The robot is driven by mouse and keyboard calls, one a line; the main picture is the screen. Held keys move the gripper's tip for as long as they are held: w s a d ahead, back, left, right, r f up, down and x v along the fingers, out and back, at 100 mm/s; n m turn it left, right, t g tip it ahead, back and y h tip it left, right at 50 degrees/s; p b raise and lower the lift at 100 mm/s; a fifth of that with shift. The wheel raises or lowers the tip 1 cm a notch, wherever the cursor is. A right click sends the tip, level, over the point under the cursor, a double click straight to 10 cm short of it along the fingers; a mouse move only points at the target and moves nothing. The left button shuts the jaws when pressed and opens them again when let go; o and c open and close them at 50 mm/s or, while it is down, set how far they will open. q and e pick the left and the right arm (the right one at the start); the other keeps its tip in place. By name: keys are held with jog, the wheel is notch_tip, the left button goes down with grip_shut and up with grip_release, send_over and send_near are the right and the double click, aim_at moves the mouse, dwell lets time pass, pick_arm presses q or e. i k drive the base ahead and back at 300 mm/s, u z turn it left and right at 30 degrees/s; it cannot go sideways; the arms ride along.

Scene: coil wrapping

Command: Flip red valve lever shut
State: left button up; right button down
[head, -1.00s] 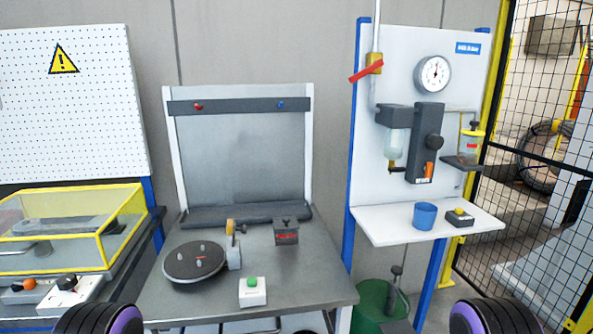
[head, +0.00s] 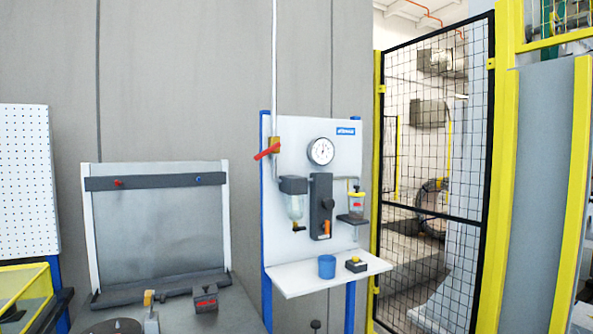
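The red valve lever (head: 266,152) is on a brass-coloured valve body (head: 275,146) on the vertical grey pipe (head: 274,70), at the upper left of the white panel (head: 345,150). The lever lies across the pipe, tilted, with its left end lower, and sticks out to the left. Neither of my grippers shows in the head view, so nothing can be seen touching the lever.
A round gauge (head: 320,151) and a dark regulator unit (head: 321,205) are beside the valve. A shelf (head: 290,283) below holds a blue cup (head: 327,266) and a button box (head: 356,265). A grey bench is at lower left; a mesh fence (head: 430,215) stands right.

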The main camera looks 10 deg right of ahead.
aim_at(275, 146)
jog(key=z, duration=0.75)
jog(key=i, duration=0.65)
jog(key=u, duration=1.15)
